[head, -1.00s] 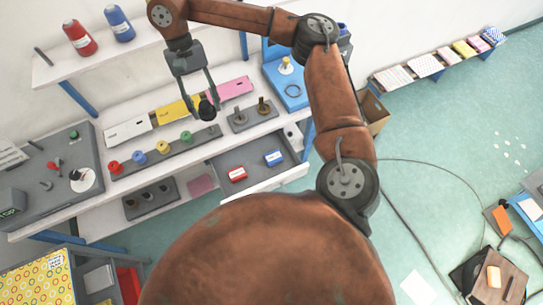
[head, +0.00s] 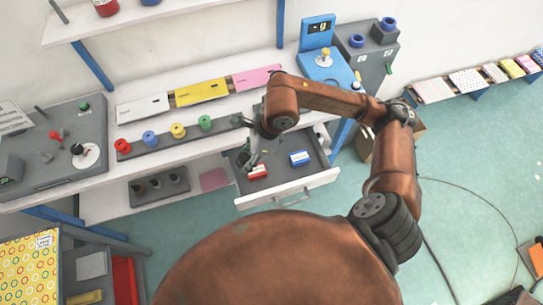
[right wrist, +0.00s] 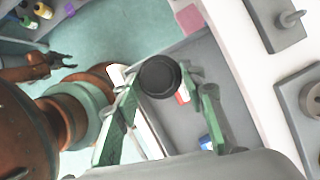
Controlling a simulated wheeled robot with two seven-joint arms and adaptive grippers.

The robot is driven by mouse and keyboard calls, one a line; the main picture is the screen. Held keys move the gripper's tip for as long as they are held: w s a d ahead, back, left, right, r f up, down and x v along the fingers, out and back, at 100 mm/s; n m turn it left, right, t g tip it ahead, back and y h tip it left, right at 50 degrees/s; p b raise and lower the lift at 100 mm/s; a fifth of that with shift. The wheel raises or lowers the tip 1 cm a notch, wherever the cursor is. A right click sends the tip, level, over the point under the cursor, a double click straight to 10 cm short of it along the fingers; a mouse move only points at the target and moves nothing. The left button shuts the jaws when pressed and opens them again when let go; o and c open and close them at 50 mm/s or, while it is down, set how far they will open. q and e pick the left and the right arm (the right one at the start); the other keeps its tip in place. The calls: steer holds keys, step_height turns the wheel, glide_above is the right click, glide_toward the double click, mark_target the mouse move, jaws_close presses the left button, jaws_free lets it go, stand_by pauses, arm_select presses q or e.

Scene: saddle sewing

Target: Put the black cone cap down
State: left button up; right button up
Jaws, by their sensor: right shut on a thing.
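My right gripper (head: 248,160) is over the open grey drawer (head: 318,162), near its left side. In the right wrist view the black cone cap (right wrist: 160,76) is a dark round shape at the fingertips of the right gripper (right wrist: 158,88), which is shut on it. The drawer floor (right wrist: 190,125) lies behind the cap; I cannot tell whether they touch. The head view does not show the cap clearly. My left gripper (right wrist: 64,60) is small at the left of the right wrist view, its fingers apart and empty.
A blue scale (head: 325,65) stands further back.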

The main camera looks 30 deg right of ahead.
steer(key=f+m+b, duration=0.1)
steer(key=m, duration=0.1)
steer(key=s+a+f+m+t, duration=0.1)
steer(key=shift+a+f+m+h+b, duration=0.1)
steer(key=shift+f+m+h+b, duration=0.2)
steer(key=shift+m+h+b, duration=0.1)
steer(key=shift+f+m+t, duration=0.2)
steer(key=shift+m+t, duration=0.1)
steer(key=shift+m, duration=0.1)
steer(key=d+f+b, duration=0.2)
steer(key=d+f, duration=0.2)
steer(key=d, duration=0.6)
glide_above(276, 164)
steer(key=s, duration=0.1)
steer(key=f, duration=0.4)
steer(key=shift+a+f, duration=0.2)
steer(key=shift+f, duration=0.05)
steer(key=shift+d+f+b, duration=0.35)
steer(key=shift+d+f, duration=0.2)
steer(key=shift+f, duration=0.05)
arm_select(q)
step_height(276, 164, down, 6)
steer(key=s, duration=0.2)
steer(key=shift+s+g+b, duration=0.3)
steer(key=shift+s+b, duration=0.05)
steer(key=shift+b, duration=0.05)
arm_select(e)
steer(key=shift+d+f, duration=0.1)
steer(key=shift+f, duration=1.5)
